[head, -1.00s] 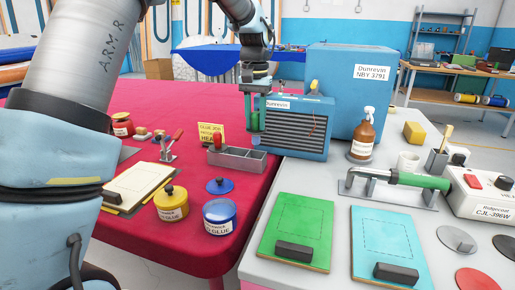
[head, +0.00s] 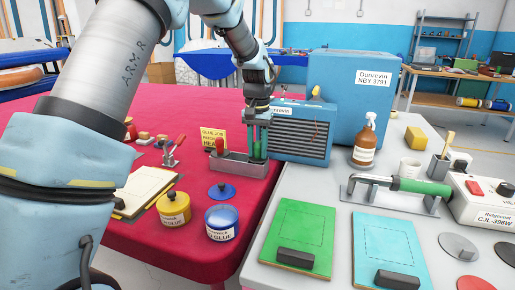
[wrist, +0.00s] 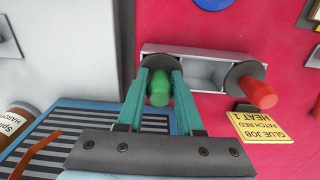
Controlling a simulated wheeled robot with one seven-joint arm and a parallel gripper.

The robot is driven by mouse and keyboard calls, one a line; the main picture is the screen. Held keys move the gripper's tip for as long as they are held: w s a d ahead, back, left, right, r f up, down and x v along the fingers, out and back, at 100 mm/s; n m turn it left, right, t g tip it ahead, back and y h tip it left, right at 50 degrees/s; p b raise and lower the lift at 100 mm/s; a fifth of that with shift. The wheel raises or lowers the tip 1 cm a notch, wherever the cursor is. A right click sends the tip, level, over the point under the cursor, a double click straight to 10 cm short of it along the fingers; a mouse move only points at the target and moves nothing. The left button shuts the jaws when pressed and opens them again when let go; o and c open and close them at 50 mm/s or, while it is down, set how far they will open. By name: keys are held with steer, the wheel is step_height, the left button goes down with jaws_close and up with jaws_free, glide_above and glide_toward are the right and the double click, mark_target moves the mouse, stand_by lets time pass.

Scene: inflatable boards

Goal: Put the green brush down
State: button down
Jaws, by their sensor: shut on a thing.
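My gripper (head: 257,152) is shut on the green handle of the green brush (wrist: 159,90), holding it upright at the right end of the grey tray (head: 230,168) in the head view. In the wrist view the brush's dark round collar overlaps the left end of the tray (wrist: 203,54). The brush's lower end is hidden, so I cannot tell whether it touches the tray floor. A red-handled brush (wrist: 260,93) stands at the tray's other end, and it also shows in the head view (head: 219,146). The middle of the tray looks empty.
A blue slatted machine (head: 303,138) stands close on the right of my gripper. A yellow card (head: 212,136) stands behind the tray. Yellow (head: 173,210) and blue (head: 221,224) glue pots and a loose blue lid (head: 221,191) are in front.

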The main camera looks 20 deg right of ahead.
steer(key=shift+f, duration=0.3)
steer(key=c, duration=0.6)
jaws_free()
steer(key=shift+o, duration=0.2)
steer(key=shift+r, duration=0.1)
